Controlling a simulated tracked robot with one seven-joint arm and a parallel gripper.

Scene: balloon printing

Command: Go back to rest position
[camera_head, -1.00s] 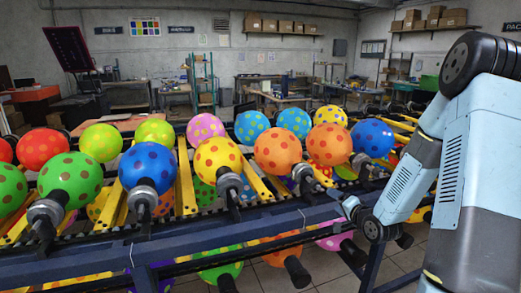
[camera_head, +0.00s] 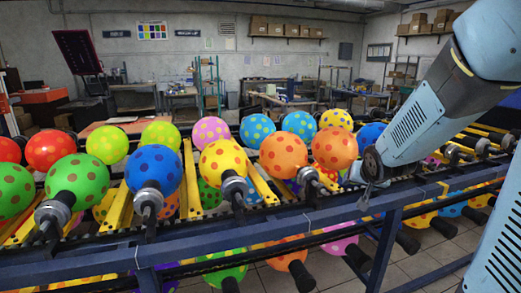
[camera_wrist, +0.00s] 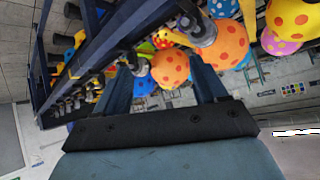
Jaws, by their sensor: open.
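My gripper (camera_wrist: 165,90) is open in the wrist view, its two dark blue fingers apart with nothing held between them. Beyond the fingers the wrist view shows an orange spotted balloon (camera_wrist: 170,67) and a grey balloon holder (camera_wrist: 203,32). In the head view my arm comes in from the right and reaches left and down to the conveyor's front rail (camera_head: 270,222). The gripper end (camera_head: 367,190) is small there, near the rail, to the right of an orange balloon (camera_head: 334,148). A blue balloon (camera_head: 369,136) is partly hidden behind my arm.
Rows of spotted balloons on holders fill the rack, among them a blue one (camera_head: 153,172) and a yellow one (camera_head: 221,158). More balloons hang below the rail. Workbenches (camera_head: 285,103) and shelves with boxes (camera_head: 287,28) stand at the back. Tiled floor shows at the lower right.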

